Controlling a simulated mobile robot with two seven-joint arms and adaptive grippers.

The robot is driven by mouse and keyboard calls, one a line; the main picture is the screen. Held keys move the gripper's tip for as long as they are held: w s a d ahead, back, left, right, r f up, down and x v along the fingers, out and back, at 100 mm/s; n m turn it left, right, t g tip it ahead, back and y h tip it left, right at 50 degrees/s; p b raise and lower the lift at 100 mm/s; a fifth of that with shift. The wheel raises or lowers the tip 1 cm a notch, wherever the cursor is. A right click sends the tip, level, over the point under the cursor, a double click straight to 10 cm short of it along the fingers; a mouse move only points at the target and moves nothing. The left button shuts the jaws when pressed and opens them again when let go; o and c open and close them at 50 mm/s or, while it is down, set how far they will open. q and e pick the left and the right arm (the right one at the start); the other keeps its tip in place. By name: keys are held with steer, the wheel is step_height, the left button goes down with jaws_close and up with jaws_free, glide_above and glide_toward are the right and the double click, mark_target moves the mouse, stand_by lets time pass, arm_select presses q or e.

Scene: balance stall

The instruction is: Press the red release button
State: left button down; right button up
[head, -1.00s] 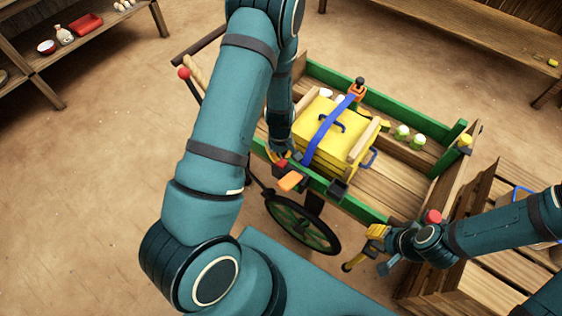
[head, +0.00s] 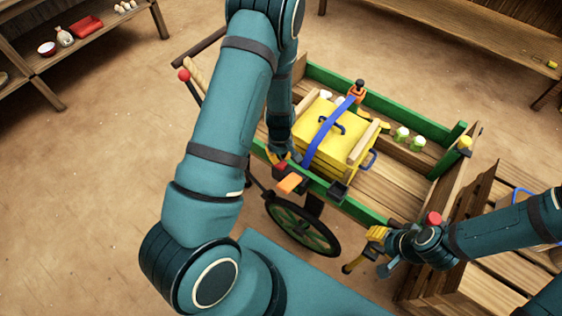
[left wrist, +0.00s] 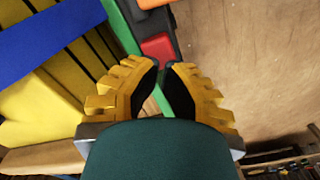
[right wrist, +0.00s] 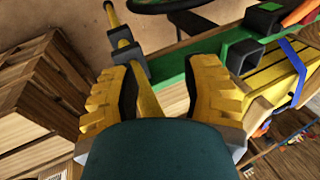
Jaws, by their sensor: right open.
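The red release button (left wrist: 157,48) sits on a dark buckle with an orange lever (head: 289,184), on the near green rail of the cart. The button shows small in the head view (head: 281,166). My left gripper (left wrist: 163,66) has its fingertips together, right at the button's near edge; I cannot tell whether they touch it. A blue strap (head: 322,138) runs from the buckle side over a yellow box (head: 312,116). My right gripper (right wrist: 162,75) is open, its fingers either side of a yellow bar (right wrist: 146,98) at the cart's near right corner.
The green-railed cart (head: 405,175) stands on a spoked wheel (head: 302,224). Green-and-white jars (head: 402,134) are inside it. A second red knob (head: 433,218) is near my right gripper. Wooden crates (head: 490,272) stand at lower right. Shelves (head: 95,40) and a bench (head: 450,35) lie behind.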

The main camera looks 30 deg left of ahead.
mark_target(280, 163)
arm_select(q)
steer(key=shift+f, duration=0.1)
steer(key=shift+f+b, duration=1.2)
steer(key=shift+f, duration=0.75)
steer(key=shift+r+p, duration=1.45)
steer(key=shift+r, duration=0.6)
steer(key=shift+r, duration=0.15)
step_height(280, 163, up, 5)
steer(key=p, duration=0.4)
steer(key=shift+f, duration=0.2)
